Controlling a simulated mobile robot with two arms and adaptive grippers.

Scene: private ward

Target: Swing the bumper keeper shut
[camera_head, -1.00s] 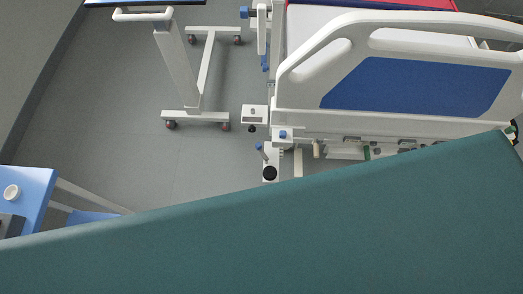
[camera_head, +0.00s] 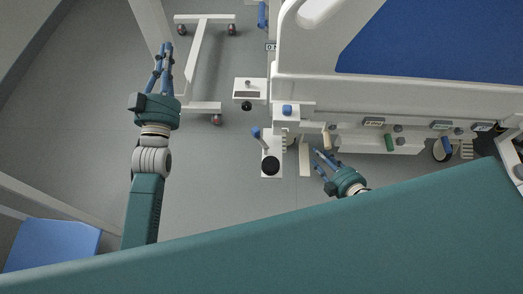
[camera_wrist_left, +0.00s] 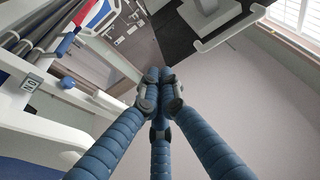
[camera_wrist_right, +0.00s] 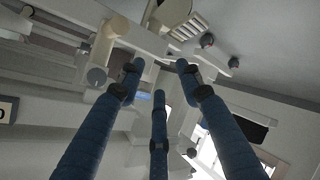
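At the bed's near corner is a white bracket with a black round pad (camera_head: 271,165) and a blue-tipped lever (camera_head: 260,138). Beside it a pale flat bar (camera_head: 305,159) sticks out from the bed end, and a beige peg (camera_head: 327,141) sits to its right. I cannot tell for sure which part is the bumper keeper. My right gripper (camera_head: 320,160) is open and empty, just right of the pale bar; its spread fingers (camera_wrist_right: 160,72) show near a beige peg (camera_wrist_right: 103,45). My left gripper (camera_head: 163,51) is shut and empty over the floor; its fingertips meet (camera_wrist_left: 160,75).
The white footboard (camera_head: 400,88) with its blue panel stands behind the bed-end fittings. A wheeled table frame (camera_head: 203,60) is near my left gripper. A blue-seated chair (camera_head: 50,246) is at lower left.

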